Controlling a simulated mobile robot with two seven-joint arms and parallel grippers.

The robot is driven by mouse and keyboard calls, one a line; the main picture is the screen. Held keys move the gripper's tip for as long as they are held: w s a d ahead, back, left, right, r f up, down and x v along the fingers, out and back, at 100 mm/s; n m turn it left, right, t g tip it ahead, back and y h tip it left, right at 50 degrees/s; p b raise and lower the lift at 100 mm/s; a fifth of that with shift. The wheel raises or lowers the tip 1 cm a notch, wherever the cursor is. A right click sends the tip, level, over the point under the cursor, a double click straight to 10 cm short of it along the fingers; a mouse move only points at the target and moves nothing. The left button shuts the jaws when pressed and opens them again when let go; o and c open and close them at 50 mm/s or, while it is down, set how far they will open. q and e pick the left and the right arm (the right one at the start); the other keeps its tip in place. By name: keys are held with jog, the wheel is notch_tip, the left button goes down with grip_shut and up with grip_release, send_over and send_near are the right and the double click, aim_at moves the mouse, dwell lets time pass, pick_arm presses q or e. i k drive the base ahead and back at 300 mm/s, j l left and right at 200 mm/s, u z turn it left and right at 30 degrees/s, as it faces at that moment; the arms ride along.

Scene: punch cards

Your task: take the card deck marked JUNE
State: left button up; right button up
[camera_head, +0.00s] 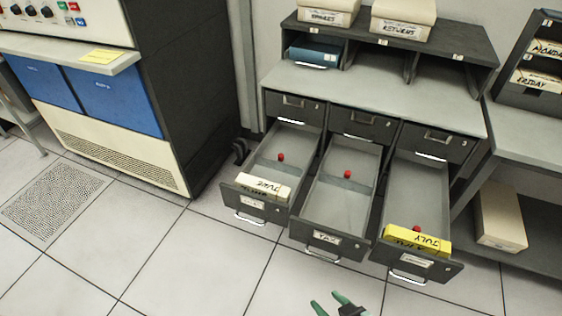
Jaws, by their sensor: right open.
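The card deck marked JUNE (264,185) is a cream block lying near the front of the left open drawer (288,143). Its lettering appears upside down in the view. My right gripper (334,303) shows at the bottom edge with green fingertips spread apart. It is open and empty, in front of the middle open drawer (341,190), apart from the deck and below it to the right. My left gripper is not in view.
A yellow deck marked JULY (417,239) lies in the right open drawer (415,185). Red knobs stand inside the drawers. A cabinet with blue panels (115,100) stands at left. Boxes marked SPARES (328,12) and RETURNS (402,20) sit on top. Floor in front is clear.

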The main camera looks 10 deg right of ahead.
aim_at(282, 194)
jog(key=i+j, duration=0.1)
jog(key=i, duration=0.35)
jog(key=i+j, duration=0.15)
jog(key=i, duration=0.25)
